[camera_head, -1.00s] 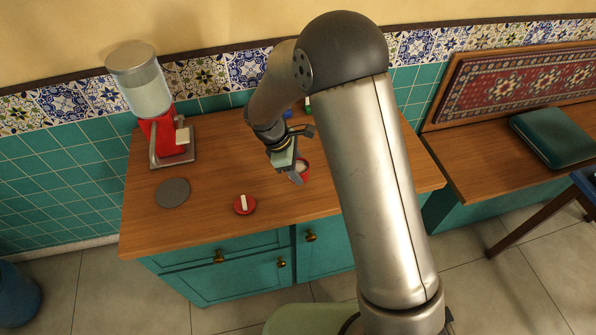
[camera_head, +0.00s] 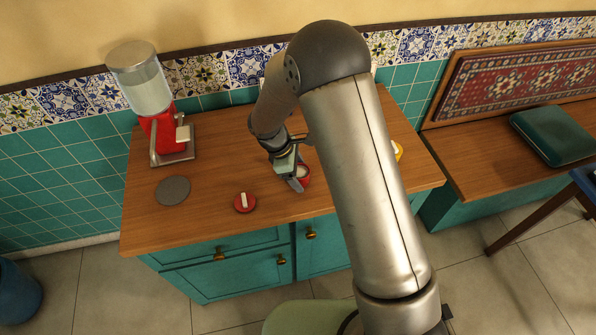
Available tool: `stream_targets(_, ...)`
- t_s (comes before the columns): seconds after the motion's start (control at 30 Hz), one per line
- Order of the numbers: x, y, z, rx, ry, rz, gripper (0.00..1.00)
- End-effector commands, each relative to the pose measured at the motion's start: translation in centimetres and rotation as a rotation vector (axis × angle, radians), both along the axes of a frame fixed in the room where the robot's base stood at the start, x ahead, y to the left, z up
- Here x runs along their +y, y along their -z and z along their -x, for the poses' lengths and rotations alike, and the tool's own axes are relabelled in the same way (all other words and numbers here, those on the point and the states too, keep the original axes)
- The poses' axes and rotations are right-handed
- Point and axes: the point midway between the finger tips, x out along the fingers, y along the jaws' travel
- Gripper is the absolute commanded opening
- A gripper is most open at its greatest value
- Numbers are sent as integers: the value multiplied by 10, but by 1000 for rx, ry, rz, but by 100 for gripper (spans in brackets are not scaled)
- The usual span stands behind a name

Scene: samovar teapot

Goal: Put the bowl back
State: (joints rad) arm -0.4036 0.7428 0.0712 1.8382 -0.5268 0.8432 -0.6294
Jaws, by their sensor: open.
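A small red bowl (camera_head: 306,179) with a pale inside stands on the wooden counter, near its middle. My gripper (camera_head: 297,184) is low over the counter at the bowl's left side, its fingers pointing down. The gripper is open and partly covers the bowl. I cannot tell whether a finger reaches inside the bowl or touches its rim.
A grey disc (camera_head: 173,190) and a red dispenser with a clear container (camera_head: 162,125) are further left. A yellow item (camera_head: 398,151) shows partly behind my arm.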

Motion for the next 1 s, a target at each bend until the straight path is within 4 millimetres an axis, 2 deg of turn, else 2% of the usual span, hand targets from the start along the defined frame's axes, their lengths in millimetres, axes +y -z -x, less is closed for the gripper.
stream_targets(0.17, 2, -7, -1, -2, -1, -1, 74)
stream_targets(0.27, 8, -19, -2, -4, -1, -3, 74)
stream_targets(0.5, 28, -67, -3, -5, -2, -3, 74)
stream_targets(0.7, 41, -99, -3, -3, -1, -2, 74)
stream_targets(1.0, 46, -115, -3, 0, 0, -1, 74)
